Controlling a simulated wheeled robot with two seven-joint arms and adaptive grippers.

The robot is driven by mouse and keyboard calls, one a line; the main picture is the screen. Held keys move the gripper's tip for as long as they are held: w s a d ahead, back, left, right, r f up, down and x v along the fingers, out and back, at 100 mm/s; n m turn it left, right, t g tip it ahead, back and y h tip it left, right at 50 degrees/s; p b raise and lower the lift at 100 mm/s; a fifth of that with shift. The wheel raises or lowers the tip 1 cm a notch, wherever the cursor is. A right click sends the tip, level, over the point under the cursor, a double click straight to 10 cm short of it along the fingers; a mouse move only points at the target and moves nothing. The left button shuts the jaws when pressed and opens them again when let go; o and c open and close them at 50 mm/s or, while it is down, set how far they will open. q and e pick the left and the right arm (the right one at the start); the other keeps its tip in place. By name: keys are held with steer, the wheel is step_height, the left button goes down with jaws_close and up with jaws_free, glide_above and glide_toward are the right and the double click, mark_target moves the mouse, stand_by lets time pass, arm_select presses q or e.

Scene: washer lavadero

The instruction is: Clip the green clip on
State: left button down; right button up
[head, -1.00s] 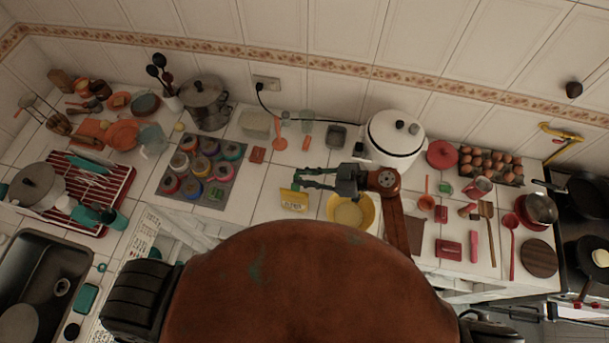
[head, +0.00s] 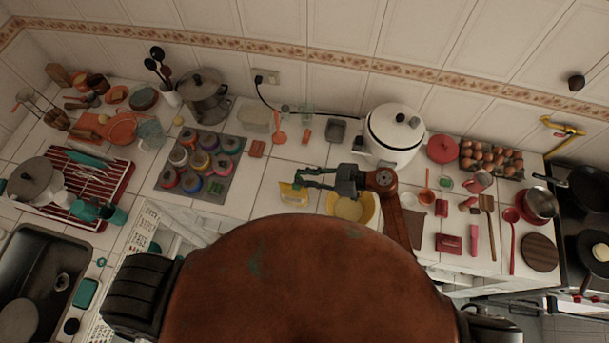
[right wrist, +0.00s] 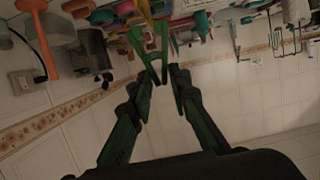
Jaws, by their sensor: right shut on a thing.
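My right gripper (head: 298,178) is shut on a green clip. In the right wrist view my right gripper (right wrist: 168,80) has its fingertips together on the A-shaped green clip (right wrist: 150,42), which points away from the fingers. In the head view the clip is too small to tell from the fingers. The gripper is just above the far edge of a yellow packet (head: 292,196) on the counter. I cannot tell whether the clip touches the packet. My left gripper is not in view.
A yellow bowl (head: 350,209) stands right of the packet, partly under my right arm. A white pot (head: 392,135) stands behind the arm. A grey mat with several colourful jars (head: 191,180) lies to the left. White counter shows between the mat and packet.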

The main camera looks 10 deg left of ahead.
steer(key=shift+f, duration=0.3)
stand_by(0.4)
steer(key=shift+f+b, duration=0.4)
steer(key=shift+f, duration=0.3)
steer(key=shift+f, duration=0.2)
steer(key=o, duration=1.1)
stand_by(1.0)
steer(key=o, duration=0.5)
